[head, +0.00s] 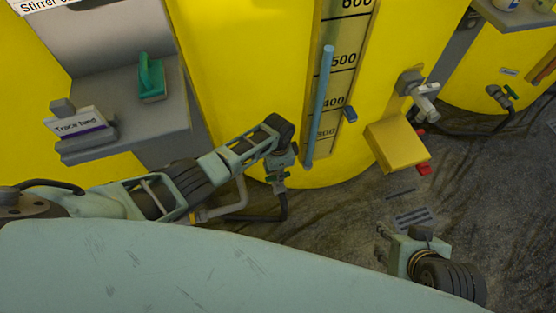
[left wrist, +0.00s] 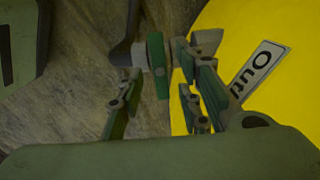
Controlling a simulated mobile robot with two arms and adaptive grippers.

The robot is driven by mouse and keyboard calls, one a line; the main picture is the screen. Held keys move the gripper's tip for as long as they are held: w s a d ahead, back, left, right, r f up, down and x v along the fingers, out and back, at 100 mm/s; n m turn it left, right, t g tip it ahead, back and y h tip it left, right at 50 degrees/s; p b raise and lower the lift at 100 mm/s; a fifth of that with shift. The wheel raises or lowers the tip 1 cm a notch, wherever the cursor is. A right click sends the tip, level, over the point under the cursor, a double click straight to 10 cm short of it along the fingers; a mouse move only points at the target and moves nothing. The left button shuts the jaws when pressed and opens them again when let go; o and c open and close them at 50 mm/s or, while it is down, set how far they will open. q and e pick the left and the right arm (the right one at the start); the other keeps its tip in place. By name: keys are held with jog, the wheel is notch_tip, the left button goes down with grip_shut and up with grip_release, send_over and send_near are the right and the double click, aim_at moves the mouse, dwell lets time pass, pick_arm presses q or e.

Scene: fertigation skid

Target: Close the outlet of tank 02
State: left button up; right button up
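A yellow tank (head: 240,60) with a level scale fills the middle of the head view; no tank number is readable. Its outlet valve with a green handle (head: 277,181) sits low on its front, partly hidden by my left gripper (head: 281,163). In the left wrist view, the green handle (left wrist: 158,65) appears between the fingers of my left gripper (left wrist: 162,105), which stand apart. I cannot tell whether a finger touches it. A partly hidden label (left wrist: 257,68) reading "Outl" is on the yellow wall beside it. My right gripper (head: 383,242) looks open and empty, low at the right.
A grey shelf (head: 120,115) labelled "Trace feed" holds a green brush-like thing (head: 151,78). A yellow box (head: 397,145) and a grey tap (head: 424,95) are right of the scale. Another yellow tank (head: 500,65) stands behind. A dark hose (head: 284,208) runs below the outlet.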

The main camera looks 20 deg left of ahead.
pick_arm(q)
notch_tip(320, 180, up, 10)
jog(key=shift+r, duration=0.25)
dwell(0.6)
